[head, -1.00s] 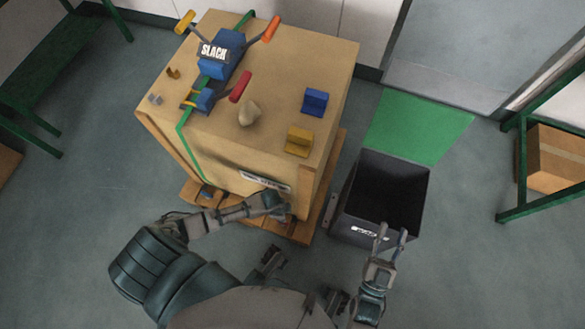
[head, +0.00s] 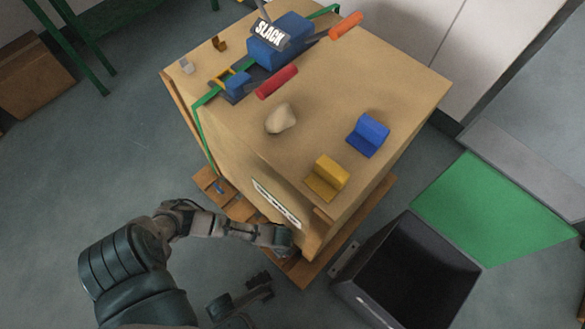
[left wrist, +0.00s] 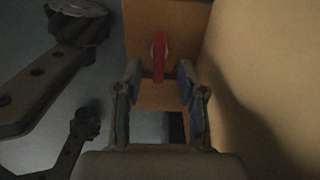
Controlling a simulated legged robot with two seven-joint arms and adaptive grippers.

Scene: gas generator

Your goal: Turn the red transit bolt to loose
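The red transit bolt (left wrist: 159,57) shows in the left wrist view as an upright red bar on a pale round base, fixed to a wooden face. My left gripper (left wrist: 158,80) is open, with one finger on each side of the bolt's line. The bolt appears just beyond the fingertips; I cannot tell whether they touch it. In the head view my left gripper (head: 283,239) is low at the crate's near corner, and the bolt is hidden there.
A large wooden crate (head: 400,85) stands on a pallet (head: 318,262). On its top are a strap ratchet labelled SLACK (head: 270,33), a blue block (head: 368,133), a yellow block (head: 327,177) and a beige lump (head: 281,118). A dark open bin (head: 345,258) stands to the right, near a green floor patch (head: 495,205).

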